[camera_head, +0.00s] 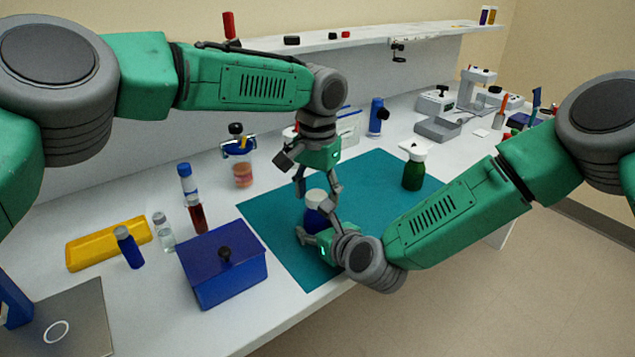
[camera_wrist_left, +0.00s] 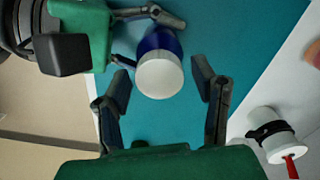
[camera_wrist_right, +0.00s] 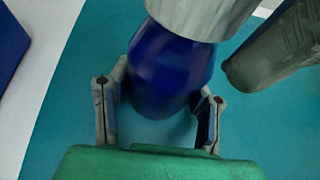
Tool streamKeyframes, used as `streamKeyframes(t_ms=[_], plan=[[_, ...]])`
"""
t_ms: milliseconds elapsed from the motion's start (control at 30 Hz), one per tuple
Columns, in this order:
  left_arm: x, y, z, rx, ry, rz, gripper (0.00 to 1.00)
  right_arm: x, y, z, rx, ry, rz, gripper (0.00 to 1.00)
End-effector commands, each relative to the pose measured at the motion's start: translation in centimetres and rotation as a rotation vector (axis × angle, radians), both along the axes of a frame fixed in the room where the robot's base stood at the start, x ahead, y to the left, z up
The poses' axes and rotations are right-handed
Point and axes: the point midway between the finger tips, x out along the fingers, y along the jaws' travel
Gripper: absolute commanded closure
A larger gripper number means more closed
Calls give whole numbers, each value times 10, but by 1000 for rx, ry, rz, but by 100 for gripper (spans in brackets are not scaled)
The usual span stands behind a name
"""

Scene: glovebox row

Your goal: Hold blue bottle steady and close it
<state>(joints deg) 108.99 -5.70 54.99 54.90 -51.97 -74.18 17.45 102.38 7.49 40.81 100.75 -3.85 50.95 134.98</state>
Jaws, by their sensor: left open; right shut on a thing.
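The blue bottle (camera_head: 314,219) with a white cap (camera_head: 316,197) stands upright on the teal mat (camera_head: 274,222). In the right wrist view the blue body (camera_wrist_right: 170,70) sits between the fingers of my right gripper (camera_wrist_right: 158,115), which is shut on it from the side. My right gripper also shows in the head view (camera_head: 318,238), low on the bottle. My left gripper (camera_head: 318,188) points down above the cap, open. In the left wrist view the cap (camera_wrist_left: 159,75) lies between the spread fingers of my left gripper (camera_wrist_left: 162,85), with no clear contact.
A green bottle with a white top (camera_head: 413,172) stands on the mat to the right. A dark blue box (camera_head: 222,265) sits left of the mat, near several small bottles and a yellow tray (camera_head: 108,242). A shelf (camera_head: 370,36) runs along the back.

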Motion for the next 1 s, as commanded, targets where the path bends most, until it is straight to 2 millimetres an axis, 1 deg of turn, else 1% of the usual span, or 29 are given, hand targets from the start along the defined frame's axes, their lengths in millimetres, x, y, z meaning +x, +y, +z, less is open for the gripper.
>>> streamKeyframes(t_ms=[267,367,400,433,633,667,700,733,1000], plan=[[0,0,-1,-1,-1,0,47,-1,0,-1,0,3,1,100],[0,0,-1,-1,-1,0,79,-1,0,-1,0,3,1,100],[0,0,-1,-1,-1,0,93,-1,0,-1,0,3,1,100],[0,0,-1,-1,-1,0,98,-1,0,-1,0,3,1,100],[0,0,-1,-1,-1,0,98,-1,0,-1,0,3,1,100],[0,0,-1,-1,-1,0,60,-1,0,-1,0,3,1,100],[0,0,-1,-1,-1,0,46,-1,0,-1,0,3,1,100],[0,0,-1,-1,-1,0,40,-1,0,-1,0,3,1,100],[0,0,-1,-1,-1,0,40,-1,0,-1,0,3,1,100]])
